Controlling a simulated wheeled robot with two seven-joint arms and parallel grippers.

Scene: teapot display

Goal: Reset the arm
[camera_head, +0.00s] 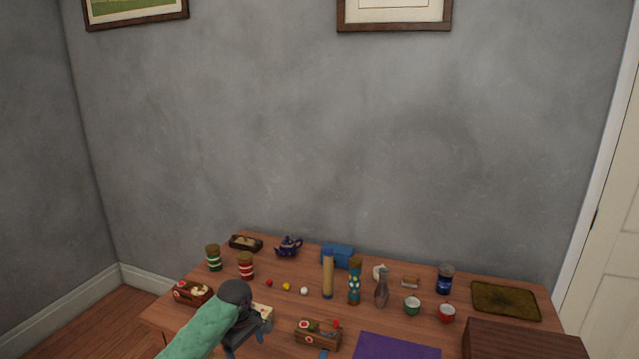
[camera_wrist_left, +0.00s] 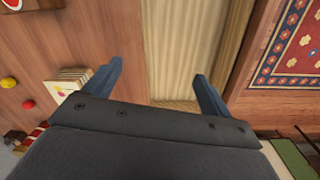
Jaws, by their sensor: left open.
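My left arm comes in at the bottom left of the head view, over the front left part of the table. Its gripper (camera_head: 258,338) is near a small stack of cards (camera_head: 263,311) and a wooden box with coloured pieces (camera_head: 318,335). In the left wrist view the two dark fingers of the gripper (camera_wrist_left: 157,85) stand wide apart with nothing between them. A pale striped wooden surface (camera_wrist_left: 185,45) lies beyond them; I cannot tell what it belongs to. My right gripper is in neither view.
The wooden table (camera_head: 225,287) holds a blue teapot (camera_head: 288,246), striped jars (camera_head: 246,266), small cups (camera_head: 412,307), a vase (camera_head: 382,290), a purple mat (camera_head: 397,347) and a dark brown box (camera_head: 522,341). A patterned rug (camera_wrist_left: 290,45) shows at right in the wrist view.

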